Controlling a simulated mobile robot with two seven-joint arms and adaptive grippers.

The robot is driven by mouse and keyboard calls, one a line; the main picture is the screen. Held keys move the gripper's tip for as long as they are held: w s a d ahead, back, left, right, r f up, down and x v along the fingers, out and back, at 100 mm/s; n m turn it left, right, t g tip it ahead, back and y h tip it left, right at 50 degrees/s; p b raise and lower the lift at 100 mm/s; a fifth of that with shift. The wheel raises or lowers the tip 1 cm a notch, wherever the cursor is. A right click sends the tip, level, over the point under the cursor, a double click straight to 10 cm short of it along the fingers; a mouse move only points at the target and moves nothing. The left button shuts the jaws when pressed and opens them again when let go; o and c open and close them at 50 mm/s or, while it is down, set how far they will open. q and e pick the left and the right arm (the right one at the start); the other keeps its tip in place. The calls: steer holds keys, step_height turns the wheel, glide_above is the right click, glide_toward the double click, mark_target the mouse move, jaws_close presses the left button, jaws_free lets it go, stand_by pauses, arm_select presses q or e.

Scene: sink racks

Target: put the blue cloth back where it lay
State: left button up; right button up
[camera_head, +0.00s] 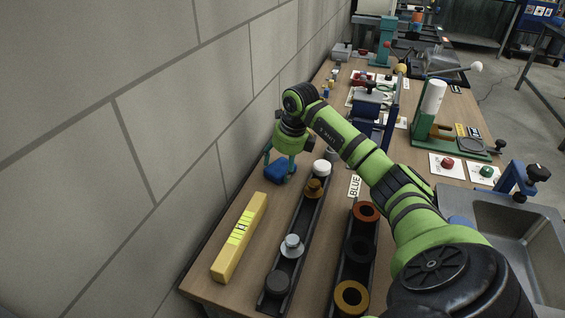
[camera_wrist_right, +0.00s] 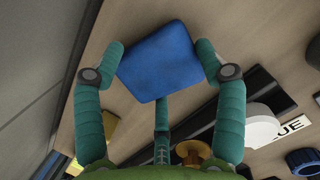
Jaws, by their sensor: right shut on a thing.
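The blue cloth (camera_head: 279,173) shows as a small folded blue pad at the wall side of the wooden table. In the right wrist view the cloth (camera_wrist_right: 160,58) lies between my green fingers, with a finger against each side. My right gripper (camera_head: 280,166) points down and is shut on it. The cloth is low over the table beyond the yellow level; I cannot tell whether it touches the tabletop. My left gripper is not in view.
A yellow level (camera_head: 240,236) lies near the wall. A black rack (camera_head: 307,228) holds several knobs and caps; another rack holds rings, including an orange ring (camera_head: 366,211). A metal sink (camera_head: 530,230) is at right. A grey block wall (camera_head: 150,120) stands close at left.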

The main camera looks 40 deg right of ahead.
steer(key=o, duration=1)
steer(key=shift+o, duration=0.2)
steer(key=v, duration=1.2)
steer(key=shift+r, duration=0.1)
